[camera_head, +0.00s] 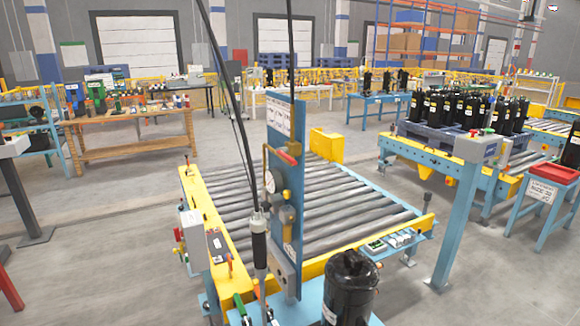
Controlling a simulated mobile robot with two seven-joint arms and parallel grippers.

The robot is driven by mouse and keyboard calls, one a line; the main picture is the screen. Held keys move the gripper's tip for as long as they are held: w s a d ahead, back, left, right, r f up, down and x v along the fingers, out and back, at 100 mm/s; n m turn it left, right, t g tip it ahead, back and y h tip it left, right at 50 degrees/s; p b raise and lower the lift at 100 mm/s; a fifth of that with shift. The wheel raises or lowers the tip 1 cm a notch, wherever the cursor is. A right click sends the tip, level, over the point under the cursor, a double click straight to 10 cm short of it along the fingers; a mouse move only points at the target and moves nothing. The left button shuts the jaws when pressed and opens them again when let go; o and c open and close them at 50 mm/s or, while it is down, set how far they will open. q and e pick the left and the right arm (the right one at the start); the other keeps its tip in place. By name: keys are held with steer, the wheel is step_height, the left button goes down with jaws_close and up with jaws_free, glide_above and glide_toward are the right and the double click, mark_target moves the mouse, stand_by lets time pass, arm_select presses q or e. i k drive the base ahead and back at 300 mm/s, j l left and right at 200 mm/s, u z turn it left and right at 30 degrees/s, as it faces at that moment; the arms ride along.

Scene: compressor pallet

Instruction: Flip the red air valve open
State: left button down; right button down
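A blue upright post (287,190) stands at the near side of the roller conveyor. A small dark red part (286,157), which looks like the air valve's handle, is on the upper part of the post beside brass-coloured piping (266,165). It appears tilted, but its exact setting is too small to tell. A round white gauge (269,182) sits just below it. Neither of my grippers is in view.
The yellow-framed roller conveyor (330,205) fills the middle. A hanging tool (259,240) on black cables is left of the post. A black compressor (350,288) stands in front. A control box (192,240) is at left. Grey floor (130,250) is open further left.

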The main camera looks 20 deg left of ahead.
mark_target(281, 151)
steer(key=i+j+z, duration=0.15)
steer(key=j, duration=0.4)
steer(key=j+z, duration=0.15)
steer(key=j, duration=1.35)
steer(key=i+j+z, duration=0.1)
steer(key=j, duration=0.9)
